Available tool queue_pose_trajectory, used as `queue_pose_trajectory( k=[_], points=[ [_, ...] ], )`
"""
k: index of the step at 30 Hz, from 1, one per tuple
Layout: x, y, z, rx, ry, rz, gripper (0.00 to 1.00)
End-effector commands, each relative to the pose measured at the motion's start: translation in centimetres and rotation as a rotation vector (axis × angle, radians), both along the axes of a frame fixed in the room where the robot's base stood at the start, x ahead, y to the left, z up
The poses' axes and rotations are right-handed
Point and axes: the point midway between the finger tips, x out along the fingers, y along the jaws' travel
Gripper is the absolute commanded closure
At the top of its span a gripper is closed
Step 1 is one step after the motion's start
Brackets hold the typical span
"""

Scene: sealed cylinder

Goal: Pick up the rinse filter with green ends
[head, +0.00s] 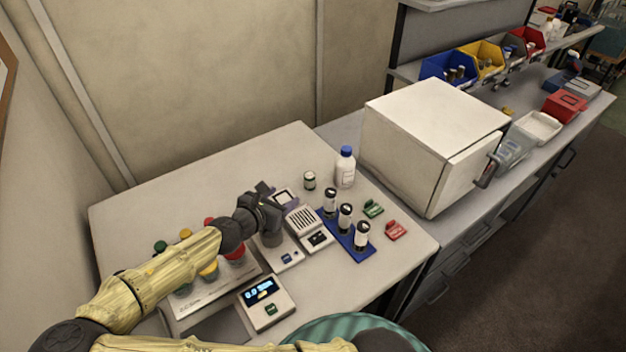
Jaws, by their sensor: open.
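The rinse filter with green ends shows as a green end (160,247) at the back and a green part (183,288) nearer the front, at the left of a pale rack (215,294). My yellowish arm crosses in front and hides its middle. Yellow ends (185,234) and red ends (236,252) show to its right, also partly covered. My dark gripper (266,207) is to the right of the rack, over the small devices in the table's middle. It is open and apart from the green-ended filter; the gap between its fingers is hard to make out.
A blue rack (361,254) with three black-capped vials stands to the right. Nearby are a small jar (310,180), a blue-capped bottle (345,167), green and red items, and a display device (265,302). A white box (410,150) stands farther right. The table's back left is clear.

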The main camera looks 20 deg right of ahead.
Motion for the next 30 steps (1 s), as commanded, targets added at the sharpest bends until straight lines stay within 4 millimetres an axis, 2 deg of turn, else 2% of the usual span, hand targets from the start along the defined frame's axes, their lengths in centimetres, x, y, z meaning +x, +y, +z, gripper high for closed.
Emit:
queue_pose_trajectory(
  k=[7, 24, 30],
  points=[
    [1.4, -2.2, -0.9, -0.002, 0.002, -0.007, 0.43],
    [6.3, -8.4, -4.2, -0.002, 0.002, -0.002, 0.43],
    [6.8, -9.1, -4.6, -0.002, 0.001, 0.000, 0.43]
  ],
)
